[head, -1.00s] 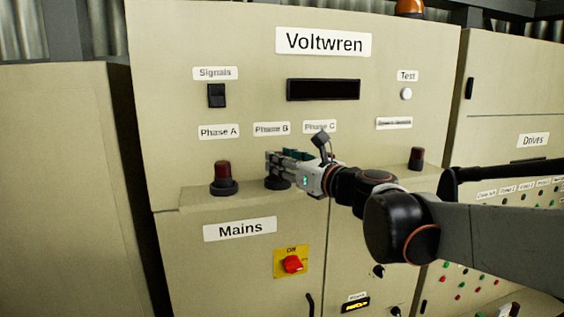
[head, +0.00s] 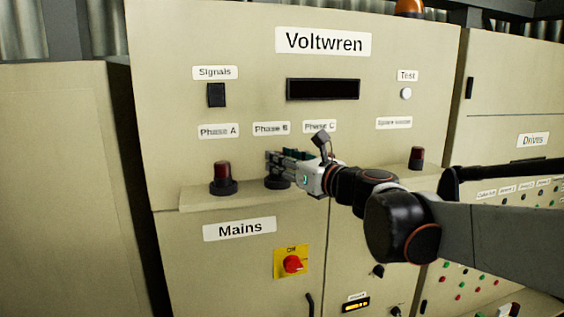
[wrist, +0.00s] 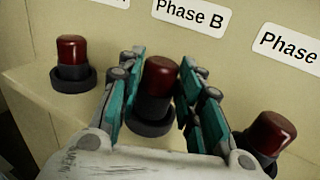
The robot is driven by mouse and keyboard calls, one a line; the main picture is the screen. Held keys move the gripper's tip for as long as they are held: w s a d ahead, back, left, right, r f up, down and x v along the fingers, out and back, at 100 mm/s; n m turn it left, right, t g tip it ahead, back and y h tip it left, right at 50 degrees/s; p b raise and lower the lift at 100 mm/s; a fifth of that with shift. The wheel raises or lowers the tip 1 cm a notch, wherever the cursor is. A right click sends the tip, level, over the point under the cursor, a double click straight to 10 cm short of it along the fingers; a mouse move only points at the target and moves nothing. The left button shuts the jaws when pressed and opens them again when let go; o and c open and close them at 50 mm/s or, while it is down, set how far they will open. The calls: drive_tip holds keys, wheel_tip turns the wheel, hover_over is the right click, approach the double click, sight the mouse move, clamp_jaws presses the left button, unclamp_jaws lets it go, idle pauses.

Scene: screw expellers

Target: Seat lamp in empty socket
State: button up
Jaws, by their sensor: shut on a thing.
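The lamp (wrist: 160,78) has a red cap and a dark body. It stands upright between the teal finger pads of my gripper (head: 273,166) under the Phase B label, and the gripper is shut on it. In the wrist view its lower end meets the black ring of the Phase B socket (wrist: 153,128); I cannot tell how deep it sits. In the head view the fingers hide the lamp, and the socket ring (head: 277,183) shows just below them.
A red lamp (head: 222,173) stands in the Phase A socket at left. Another red lamp (wrist: 273,132) stands close to the right finger. One more (head: 416,157) is at the ledge's right end. The panel (head: 330,60) rises behind the ledge (head: 200,198).

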drive_tip(key=shift+f+b, duration=0.5)
drive_tip(key=shift+f, duration=0.15)
drive_tip(key=o, duration=0.8)
drive_tip(key=p+v, duration=0.2)
drive_tip(key=v, duration=0.9)
idle(0.4)
